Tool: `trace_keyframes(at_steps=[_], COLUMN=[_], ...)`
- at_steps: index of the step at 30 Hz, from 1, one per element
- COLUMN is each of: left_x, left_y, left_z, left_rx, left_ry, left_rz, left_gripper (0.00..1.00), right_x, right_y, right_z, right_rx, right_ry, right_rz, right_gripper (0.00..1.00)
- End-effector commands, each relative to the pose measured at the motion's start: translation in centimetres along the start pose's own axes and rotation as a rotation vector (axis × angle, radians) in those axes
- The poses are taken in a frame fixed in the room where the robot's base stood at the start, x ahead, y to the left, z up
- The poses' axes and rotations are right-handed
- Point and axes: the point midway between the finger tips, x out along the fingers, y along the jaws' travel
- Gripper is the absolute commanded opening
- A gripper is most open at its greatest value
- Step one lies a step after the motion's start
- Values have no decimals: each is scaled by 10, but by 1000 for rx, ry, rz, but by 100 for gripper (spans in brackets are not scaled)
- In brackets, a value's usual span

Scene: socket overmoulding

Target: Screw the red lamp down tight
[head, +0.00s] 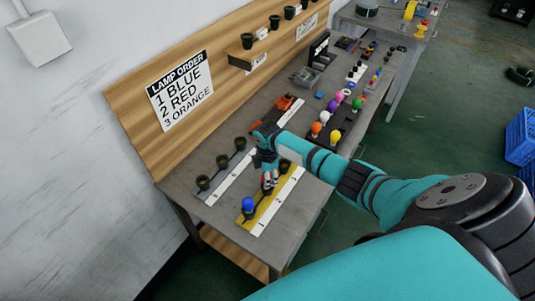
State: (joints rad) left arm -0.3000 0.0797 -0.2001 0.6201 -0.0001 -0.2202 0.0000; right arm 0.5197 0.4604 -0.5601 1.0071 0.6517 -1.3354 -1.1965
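My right gripper (268,184) points down over the middle of the yellow-and-white strip (262,216) on the workbench. Its fingers are closed around the red lamp (269,178), of which only small red patches show between them. The lamp's base and the socket under it are mostly hidden, so I cannot tell how deep it sits. A blue lamp (248,204) stands upright at the near end of the same strip. A dark empty socket (285,165) shows at the strip's far end, partly behind my arm. My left gripper is not in view.
A grey-and-white strip with dark sockets (203,182) lies left of the yellow one. Beyond my arm, a tray holds several coloured lamps, including an orange one (316,128). A sign (180,90) on the wooden backboard reads blue, red, orange. The bench's near corner is clear.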

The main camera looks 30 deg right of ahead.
Motion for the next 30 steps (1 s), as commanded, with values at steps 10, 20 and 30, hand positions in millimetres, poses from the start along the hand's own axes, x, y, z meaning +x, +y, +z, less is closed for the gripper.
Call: trace_keyframes(at_steps=[10, 20, 30], left_x=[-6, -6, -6], left_y=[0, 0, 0], left_z=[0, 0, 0], left_rx=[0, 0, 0], left_ry=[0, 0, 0], left_rz=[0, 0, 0], left_gripper=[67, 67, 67], right_x=[0, 1, 0], right_y=[0, 0, 0], right_z=[0, -1, 0], right_rx=[333, 481, 496], right_ry=[0, 2, 0], right_rz=[-1, -3, -1], right_gripper=[15, 15, 67])
